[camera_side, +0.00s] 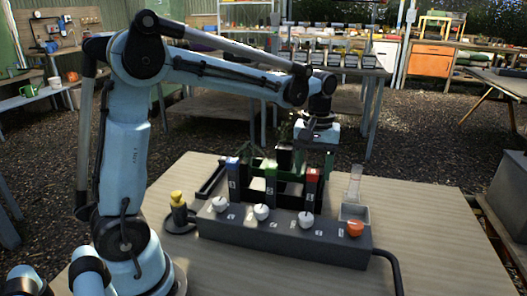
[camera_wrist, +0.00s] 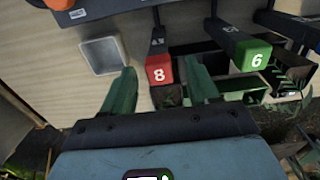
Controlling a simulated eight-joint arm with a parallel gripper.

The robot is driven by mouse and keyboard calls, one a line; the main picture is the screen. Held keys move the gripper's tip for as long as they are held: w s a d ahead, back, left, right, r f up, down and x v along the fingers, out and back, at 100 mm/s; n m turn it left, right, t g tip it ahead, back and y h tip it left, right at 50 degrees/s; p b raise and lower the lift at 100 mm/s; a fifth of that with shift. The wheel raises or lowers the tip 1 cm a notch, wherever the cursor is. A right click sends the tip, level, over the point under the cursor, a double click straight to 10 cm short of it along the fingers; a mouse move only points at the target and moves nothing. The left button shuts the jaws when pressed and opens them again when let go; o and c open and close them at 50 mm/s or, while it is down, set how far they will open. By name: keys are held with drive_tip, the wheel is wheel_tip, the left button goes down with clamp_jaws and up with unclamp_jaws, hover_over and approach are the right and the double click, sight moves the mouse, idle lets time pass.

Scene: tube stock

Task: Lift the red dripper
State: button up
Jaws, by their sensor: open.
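The red dripper (camera_side: 313,175) is a dark upright post with a red top, at the right end of a row in the side view. In the wrist view its red face (camera_wrist: 159,74) bears a white 8 and lies between my fingertips. My gripper (camera_wrist: 161,68) has two green fingers, spread wide, with a gap visible on each side of the red top. In the side view my gripper (camera_side: 314,158) is just above and around the red top; its fingers are partly hidden there. I cannot tell whether either finger touches it.
A green-topped dripper (camera_side: 270,165) and a blue-topped one (camera_side: 232,163) stand left in the rack. A grey block (camera_side: 285,238) with white knobs and an orange knob (camera_side: 355,229) lies in front. A clear tube (camera_side: 353,185) rises by a small tray (camera_wrist: 88,57). The table's right side is clear.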

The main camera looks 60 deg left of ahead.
drive_tip(key=shift+f, duration=0.7)
drive_tip(key=c, duration=1)
drive_tip(key=shift+r, duration=0.15)
